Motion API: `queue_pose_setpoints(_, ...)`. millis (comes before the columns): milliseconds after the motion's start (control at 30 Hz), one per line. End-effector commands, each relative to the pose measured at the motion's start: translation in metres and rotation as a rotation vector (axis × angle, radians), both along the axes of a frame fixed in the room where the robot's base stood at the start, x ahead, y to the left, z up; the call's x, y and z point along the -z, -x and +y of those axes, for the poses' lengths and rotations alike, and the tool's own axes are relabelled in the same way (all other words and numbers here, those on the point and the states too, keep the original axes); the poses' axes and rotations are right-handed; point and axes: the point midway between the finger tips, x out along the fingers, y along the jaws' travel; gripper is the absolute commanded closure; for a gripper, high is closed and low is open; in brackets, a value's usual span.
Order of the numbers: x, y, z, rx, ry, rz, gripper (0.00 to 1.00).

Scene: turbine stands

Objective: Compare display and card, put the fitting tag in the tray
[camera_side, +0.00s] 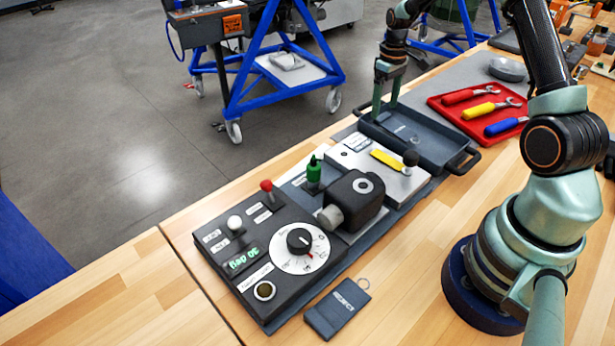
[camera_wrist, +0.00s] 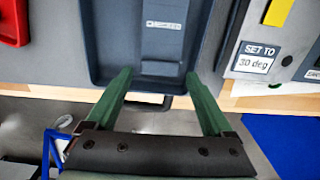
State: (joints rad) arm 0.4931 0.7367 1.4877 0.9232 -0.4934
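A dark tag (camera_wrist: 162,45) with a small light label lies flat in the dark blue-grey tray (camera_wrist: 97,40); the label's wording is unclear. My gripper (camera_wrist: 160,74) is open and empty, its green fingers apart at the tray's edge. In the side view my gripper (camera_side: 386,108) is over the tray's far-left part. A second dark tag (camera_side: 338,308) with a ring lies on the table in front of the control box. The green display (camera_side: 243,259) on that box appears to read 30 deg. The card (camera_wrist: 257,57) reads "SET TO 30 deg".
The box carries a dial (camera_side: 299,240), a white-knobbed lever and a red-knobbed lever. A black motor-like unit (camera_side: 355,198) and a green bottle-shaped part (camera_side: 314,172) stand beside it. A red tray (camera_side: 477,107) with colored-handled tools lies at the right. The front table is mostly clear.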

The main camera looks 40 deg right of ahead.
Motion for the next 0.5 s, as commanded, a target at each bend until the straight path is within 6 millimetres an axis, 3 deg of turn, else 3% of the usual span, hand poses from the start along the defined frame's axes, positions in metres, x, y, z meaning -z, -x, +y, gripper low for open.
queue_pose_setpoints(500, -0.0066, -0.0006, -0.0003, 0.000, 0.001, -0.002, 0.00)
